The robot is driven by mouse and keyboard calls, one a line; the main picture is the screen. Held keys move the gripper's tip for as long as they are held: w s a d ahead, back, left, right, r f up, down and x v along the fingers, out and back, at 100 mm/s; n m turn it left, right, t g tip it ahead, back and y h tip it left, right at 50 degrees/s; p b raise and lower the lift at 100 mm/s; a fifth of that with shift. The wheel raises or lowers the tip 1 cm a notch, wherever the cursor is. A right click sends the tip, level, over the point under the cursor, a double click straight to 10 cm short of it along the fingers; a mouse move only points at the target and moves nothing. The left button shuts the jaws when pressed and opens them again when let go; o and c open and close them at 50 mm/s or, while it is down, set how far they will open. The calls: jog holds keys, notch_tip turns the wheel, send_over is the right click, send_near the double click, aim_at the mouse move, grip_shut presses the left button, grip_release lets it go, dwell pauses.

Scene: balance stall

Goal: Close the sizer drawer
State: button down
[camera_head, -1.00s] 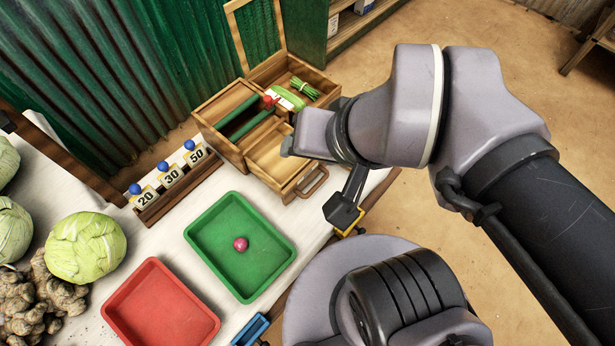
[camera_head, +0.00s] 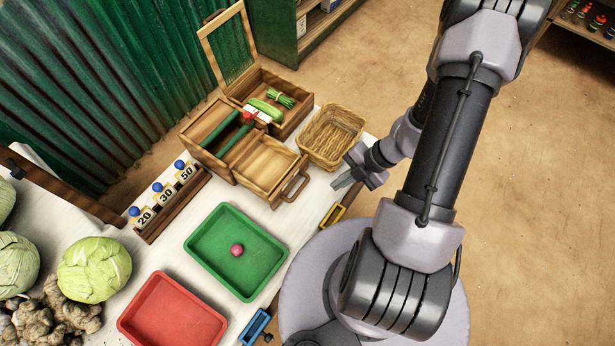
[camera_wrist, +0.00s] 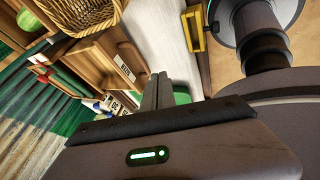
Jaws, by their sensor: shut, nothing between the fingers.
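The sizer is a wooden box (camera_head: 215,158) on the white table, with its drawer (camera_head: 268,160) pulled out toward the front right. The drawer looks empty and has a curved brown handle (camera_head: 292,188). In the wrist view the drawer front (camera_wrist: 124,66) shows a small label. My gripper (camera_head: 338,184) is shut and empty, off to the right of the handle and apart from it, near the table's edge. It also shows in the wrist view (camera_wrist: 162,76). A red-tipped green item (camera_head: 246,118) lies across the top of the sizer.
A wicker basket (camera_head: 308,158) stands just right of the drawer. A green tray (camera_head: 215,262) with a pink ball (camera_head: 237,250) and a red tray (camera_head: 135,320) lie in front. A lidded crate (camera_head: 292,116) with vegetables is behind. Numbered cards stand left.

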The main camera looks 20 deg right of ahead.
jog(key=b+x, duration=0.4)
jog(key=x, duration=0.4)
jog(key=shift+f, duration=0.25)
jog(key=w+a, duration=0.1)
jog(key=w+a+f+b, duration=0.1)
jog(key=shift+w, duration=0.35)
jog(key=shift+w+a+r, duration=0.1)
jog(key=shift+w+a, duration=0.05)
jog(key=shift+w, duration=0.25)
